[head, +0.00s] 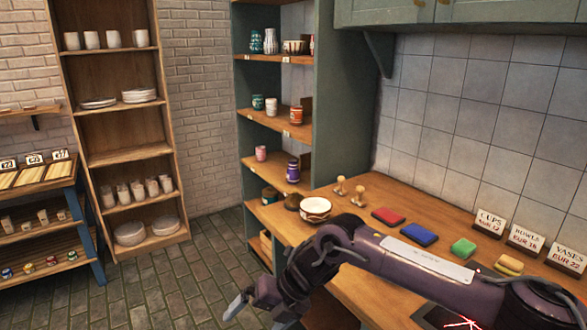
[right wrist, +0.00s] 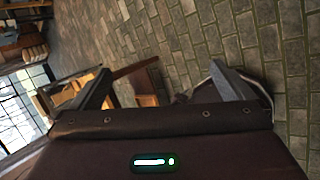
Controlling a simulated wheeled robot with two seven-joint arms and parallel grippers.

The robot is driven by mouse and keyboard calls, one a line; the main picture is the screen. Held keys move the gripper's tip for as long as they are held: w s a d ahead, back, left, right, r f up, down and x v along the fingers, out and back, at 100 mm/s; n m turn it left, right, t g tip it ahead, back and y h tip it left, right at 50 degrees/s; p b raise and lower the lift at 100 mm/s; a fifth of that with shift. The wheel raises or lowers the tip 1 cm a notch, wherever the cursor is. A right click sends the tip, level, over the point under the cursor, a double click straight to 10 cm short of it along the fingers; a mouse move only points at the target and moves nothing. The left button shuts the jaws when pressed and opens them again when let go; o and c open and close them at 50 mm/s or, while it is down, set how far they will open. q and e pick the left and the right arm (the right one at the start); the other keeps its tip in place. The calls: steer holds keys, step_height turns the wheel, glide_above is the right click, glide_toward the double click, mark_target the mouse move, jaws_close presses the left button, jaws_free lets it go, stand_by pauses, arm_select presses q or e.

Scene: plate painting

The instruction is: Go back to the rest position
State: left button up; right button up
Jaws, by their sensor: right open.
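My right arm comes in from the right in the head view, over the wooden counter (head: 376,243). My right gripper (head: 256,309) hangs past the counter's left edge, above the brick floor. In the right wrist view its two fingers (right wrist: 165,88) are spread wide with nothing between them. My left gripper is in neither view.
Two small wooden stamps (head: 341,187) stand behind the bowl. Shelves with pottery (head: 272,120) stand behind. The floor (head: 150,293) at left is clear.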

steer(key=w+a+f+m+t+y, duration=0.2)
steer(key=w+f+m+t+y, duration=0.2)
steer(key=f+m, duration=0.8)
steer(key=s+d+f+m+t+h, duration=0.25)
steer(key=d+f+m, duration=0.3)
steer(key=f, duration=0.45)
steer(key=s+d+f+m+t+h, duration=0.1)
steer(key=s+d+f+m, duration=0.35)
steer(key=f, duration=0.65)
steer(key=s+d+f+m+g+h, duration=0.15)
steer(key=s+d+f+m, duration=0.25)
steer(key=s+d+f, duration=0.4)
steer(key=s+d+f+m+g+h, duration=0.1)
steer(key=s+d+f+m+h, duration=0.3)
steer(key=s, duration=0.5)
steer(key=s+d+f+m+g+h, duration=0.1)
steer(key=s+d+f+m, duration=0.3)
steer(key=s+f, duration=0.45)
steer(key=s+d+f+m+g, duration=0.1)
steer(key=s+d, duration=0.2)
steer(key=s, duration=0.4)
steer(key=s+d+f+m+g+h, duration=0.1)
steer(key=s+d+f, duration=0.1)
steer(key=s, duration=0.6)
steer(key=shift+s+d+g+h, duration=0.3)
steer(key=shift+d, duration=0.35)
